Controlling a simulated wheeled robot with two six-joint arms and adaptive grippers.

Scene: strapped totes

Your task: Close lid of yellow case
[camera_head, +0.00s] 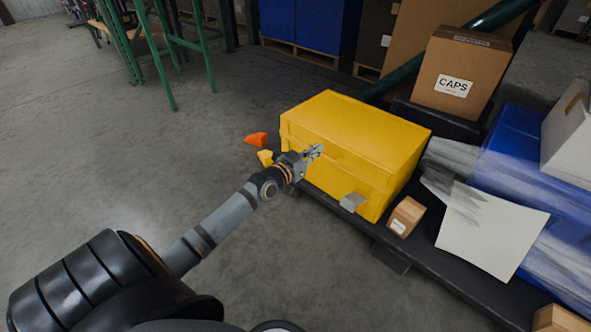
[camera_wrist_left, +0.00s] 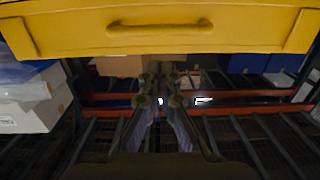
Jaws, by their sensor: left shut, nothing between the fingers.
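The yellow case (camera_head: 355,125) sits on a dark low platform in the head view. Its lid appears down, lying flat across the top. A grey metal latch (camera_head: 353,201) sticks out low on its front. My left gripper (camera_head: 314,152) is shut and empty, in front of the case's left part; I cannot tell whether it touches. In the left wrist view the yellow case (camera_wrist_left: 225,40) fills the top, with a moulded handle along it. My left gripper's fingers (camera_wrist_left: 160,76) show below it, close together. My right gripper is in neither view.
A small cardboard box (camera_head: 405,216) and a white sheet (camera_head: 490,232) lie right of the case. A box marked CAPS (camera_head: 460,75) stands behind. A blue tote (camera_head: 515,145) is at right. Orange (camera_head: 256,139) and yellow (camera_head: 265,157) pieces show left of the case.

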